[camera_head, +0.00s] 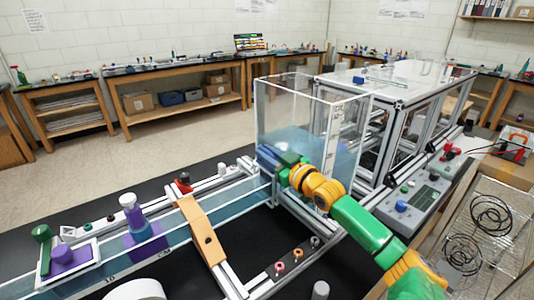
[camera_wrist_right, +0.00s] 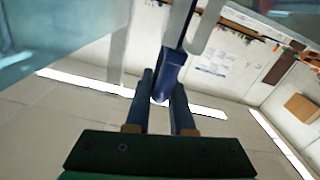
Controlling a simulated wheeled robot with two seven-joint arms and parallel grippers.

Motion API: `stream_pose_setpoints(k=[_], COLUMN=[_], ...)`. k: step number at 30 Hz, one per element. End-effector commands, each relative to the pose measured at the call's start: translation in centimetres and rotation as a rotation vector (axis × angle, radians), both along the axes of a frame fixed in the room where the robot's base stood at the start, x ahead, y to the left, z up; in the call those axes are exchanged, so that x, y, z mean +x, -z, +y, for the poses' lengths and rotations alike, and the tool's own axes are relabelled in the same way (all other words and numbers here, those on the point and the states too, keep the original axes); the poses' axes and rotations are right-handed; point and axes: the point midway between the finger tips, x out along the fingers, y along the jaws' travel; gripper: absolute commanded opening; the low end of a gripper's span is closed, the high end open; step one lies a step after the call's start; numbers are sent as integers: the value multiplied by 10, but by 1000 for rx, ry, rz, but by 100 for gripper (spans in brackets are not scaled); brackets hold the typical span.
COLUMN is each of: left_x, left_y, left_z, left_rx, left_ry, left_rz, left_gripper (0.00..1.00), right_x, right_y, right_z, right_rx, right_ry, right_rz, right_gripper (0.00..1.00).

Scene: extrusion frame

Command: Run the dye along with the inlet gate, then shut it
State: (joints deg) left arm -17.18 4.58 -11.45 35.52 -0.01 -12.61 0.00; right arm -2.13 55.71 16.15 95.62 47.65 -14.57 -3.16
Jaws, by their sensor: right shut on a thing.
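My right gripper (camera_head: 268,156) is at the near side of the clear water tank (camera_head: 312,100), where the channel meets it. In the right wrist view its two fingers (camera_wrist_right: 163,92) are shut on a dark blue handle (camera_wrist_right: 168,72), which seems to belong to the inlet gate. A pale upright piece runs on from this handle. The gate plate and its opening cannot be made out. A purple dye holder with a pale top (camera_head: 131,208) stands upright at the clear channel (camera_head: 100,262), with a purple block (camera_head: 146,243) under it. My left gripper is not in view.
An orange-tan bar (camera_head: 202,232) crosses the channel. A white tray (camera_head: 87,266) with a purple round piece and a green piece stands at the left. A grey control panel (camera_head: 418,196) is right of my right arm. Small knobs sit on the front rail.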

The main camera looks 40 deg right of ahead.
Motion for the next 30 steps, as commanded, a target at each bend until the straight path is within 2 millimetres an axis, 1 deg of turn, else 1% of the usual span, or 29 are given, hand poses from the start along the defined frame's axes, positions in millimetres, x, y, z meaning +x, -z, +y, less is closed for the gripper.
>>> stream_pose_setpoints(k=[3, 5, 13, 14, 15, 16, 17, 26, 30], left_x=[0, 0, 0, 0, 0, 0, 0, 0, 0], left_y=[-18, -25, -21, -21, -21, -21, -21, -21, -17], left_z=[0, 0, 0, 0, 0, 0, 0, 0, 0], left_rx=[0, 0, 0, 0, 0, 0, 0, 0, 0], left_ry=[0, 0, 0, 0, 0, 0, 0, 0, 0], left_rz=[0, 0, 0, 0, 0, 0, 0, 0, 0], left_gripper=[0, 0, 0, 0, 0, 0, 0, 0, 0], right_x=[0, 0, 0, 0, 0, 0, 0, -1, -12], right_y=[-18, -25, -21, -21, -21, -21, -20, -20, -17], right_z=[0, 0, 0, 0, 0, 0, 0, 0, 2], right_rx=[-3, -3, -1, -1, -1, -1, -1, 0, 1], right_ry=[1, 1, 1, 1, 1, 2, 2, 1, 0], right_rz=[-3, -3, -3, -3, -3, -2, -2, -1, 1], right_gripper=[0, 0, 0, 29, 40, 48, 50, 50, 50])
